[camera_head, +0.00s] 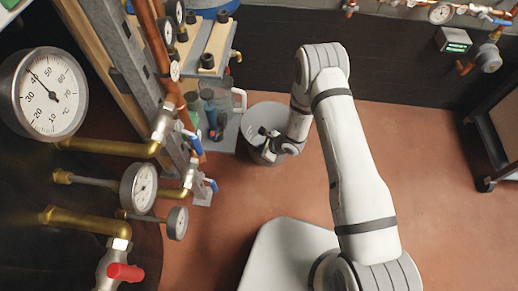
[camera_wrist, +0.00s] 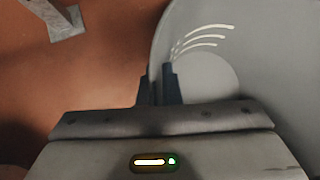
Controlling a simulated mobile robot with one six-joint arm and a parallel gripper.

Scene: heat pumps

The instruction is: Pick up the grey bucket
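The grey bucket (camera_head: 262,114) stands on the reddish floor at the centre of the head view, beside a grey base plate. In the wrist view the bucket (camera_wrist: 270,60) fills the right side, with its inside and pale curved light streaks showing. My gripper (camera_head: 266,146) is at the bucket's near rim, and my wrist hides part of the bucket. In the wrist view my gripper's two dark fingers (camera_wrist: 159,82) are close together, one outside and one inside the bucket, with the rim between them. They look shut on the bucket wall.
Several bottles (camera_head: 210,108) and a jug (camera_head: 238,102) stand just left of the bucket. Pipes with gauges (camera_head: 140,188) and valves fill the left. A dark wall (camera_head: 400,55) is behind. A wheeled cart (camera_head: 497,135) is at the far right. Open floor (camera_head: 430,170) lies right of my arm.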

